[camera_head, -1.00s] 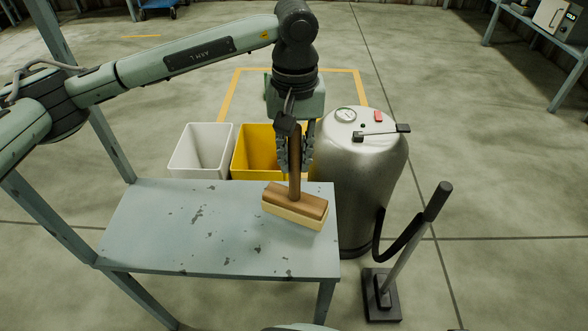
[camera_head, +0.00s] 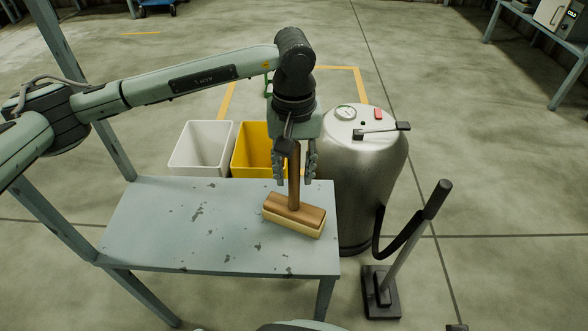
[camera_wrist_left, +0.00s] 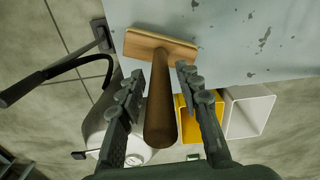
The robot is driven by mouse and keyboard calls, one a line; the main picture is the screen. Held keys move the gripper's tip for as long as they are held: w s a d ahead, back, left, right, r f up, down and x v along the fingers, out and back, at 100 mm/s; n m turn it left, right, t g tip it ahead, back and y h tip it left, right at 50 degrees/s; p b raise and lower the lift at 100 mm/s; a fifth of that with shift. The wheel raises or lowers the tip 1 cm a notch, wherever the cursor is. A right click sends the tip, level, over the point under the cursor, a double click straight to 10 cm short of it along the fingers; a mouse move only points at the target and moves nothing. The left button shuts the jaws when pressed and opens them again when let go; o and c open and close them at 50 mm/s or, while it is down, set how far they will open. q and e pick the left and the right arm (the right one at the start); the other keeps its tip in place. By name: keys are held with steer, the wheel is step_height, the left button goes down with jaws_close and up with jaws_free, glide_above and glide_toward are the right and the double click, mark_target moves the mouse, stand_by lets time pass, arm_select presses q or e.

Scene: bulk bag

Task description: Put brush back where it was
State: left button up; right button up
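The brush (camera_head: 295,214) has a wooden block head and a long brown handle. Its head is down on the worn grey-blue bench (camera_head: 180,230), near the right edge, with the handle standing up. My left gripper (camera_head: 295,178) points down over it, its fingers spread on either side of the handle. In the left wrist view the handle of the brush (camera_wrist_left: 160,105) runs between the two fingertips (camera_wrist_left: 160,82), with gaps visible at the sides. The handle's upper end is partly hidden by my gripper in the head view. My right gripper is not in view.
A steel tank (camera_head: 362,180) with a gauge stands close right of the bench. A black-handled floor tool (camera_head: 410,243) stands beside it. A white bin (camera_head: 200,150) and a yellow bin (camera_head: 250,155) sit behind the bench. The bench's left part is bare.

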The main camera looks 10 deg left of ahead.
arm_select(q)
steer(key=shift+r, duration=0.85)
step_height(320, 180, up, 10)
steer(key=shift+f+b, duration=0.2)
steer(key=shift+b, duration=0.2)
steer(key=shift+r, duration=0.45)
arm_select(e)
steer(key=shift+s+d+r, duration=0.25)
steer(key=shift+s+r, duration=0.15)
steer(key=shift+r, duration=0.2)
